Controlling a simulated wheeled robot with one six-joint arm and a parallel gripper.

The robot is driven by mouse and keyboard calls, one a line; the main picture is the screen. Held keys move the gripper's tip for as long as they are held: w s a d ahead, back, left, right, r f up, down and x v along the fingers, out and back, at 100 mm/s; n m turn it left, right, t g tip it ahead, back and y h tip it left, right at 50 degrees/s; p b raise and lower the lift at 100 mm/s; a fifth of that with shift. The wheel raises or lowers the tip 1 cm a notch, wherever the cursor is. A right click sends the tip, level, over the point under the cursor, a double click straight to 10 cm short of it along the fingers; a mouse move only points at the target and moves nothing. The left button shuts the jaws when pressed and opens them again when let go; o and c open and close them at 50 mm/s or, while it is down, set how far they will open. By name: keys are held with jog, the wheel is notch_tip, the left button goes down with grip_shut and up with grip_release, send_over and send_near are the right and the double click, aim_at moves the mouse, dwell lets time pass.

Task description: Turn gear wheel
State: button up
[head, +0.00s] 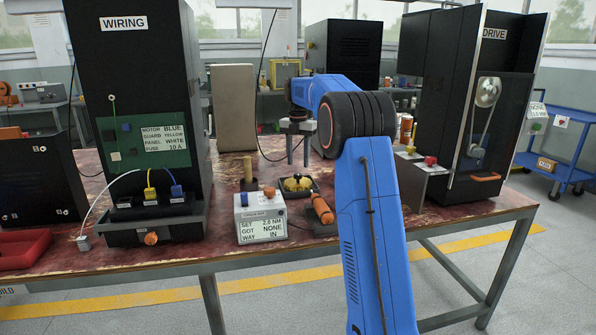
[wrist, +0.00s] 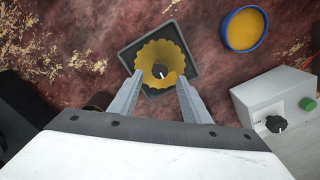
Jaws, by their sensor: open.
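A yellow wheel with a scalloped rim, which looks like the gear wheel (head: 297,184), sits in a dark square tray (wrist: 190,70) on the table. In the wrist view the wheel (wrist: 160,53) has a dark hub with a light mark at its centre. My gripper (head: 298,152) points down above the wheel in the head view. Contact with the wheel is not visible.
A torque display box (head: 261,218) and an orange-handled tool (head: 322,208) lie close in front. A blue-rimmed yellow dish (wrist: 245,29) and a knob box (wrist: 272,110) are to the right in the wrist view. The WIRING cabinet (head: 135,60) and DRIVE cabinet (head: 450,80) flank the area.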

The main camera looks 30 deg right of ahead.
aim_at(298, 174)
jog(key=shift+f, duration=2.4)
jog(key=c, duration=1)
